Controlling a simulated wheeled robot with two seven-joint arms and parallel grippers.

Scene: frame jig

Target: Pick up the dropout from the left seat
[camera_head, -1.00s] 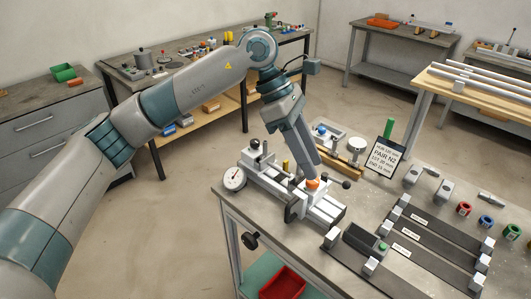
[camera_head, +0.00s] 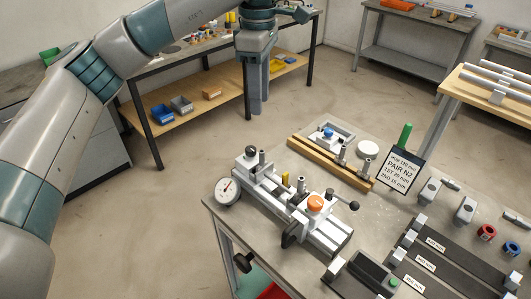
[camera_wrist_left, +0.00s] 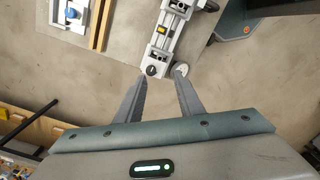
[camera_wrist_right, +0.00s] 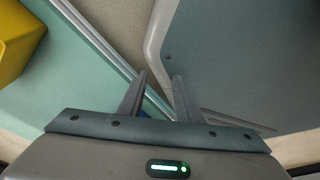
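The frame jig (camera_head: 330,232) stands on the grey bench, with an orange knob (camera_head: 316,202), a black-ended lever and a round dial (camera_head: 228,190) at its left end. I cannot make out for sure a dropout in a left seat. Two grey lug-like pieces (camera_head: 430,191) (camera_head: 465,209) stand at the right of the bench; they may be dropouts. My left gripper (camera_head: 257,110) hangs fingers down, beyond and left of the jig, open and empty (camera_wrist_left: 160,78). My right gripper (camera_wrist_right: 160,77) is open and empty, outside the head view.
A sign reading PAIR N2 (camera_head: 398,168) stands behind the jig. Dark labelled strips (camera_head: 440,262) with grey end blocks lie at the right front. Red (camera_head: 486,232) and blue (camera_head: 511,248) rings lie farther right. Open floor lies left of the bench.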

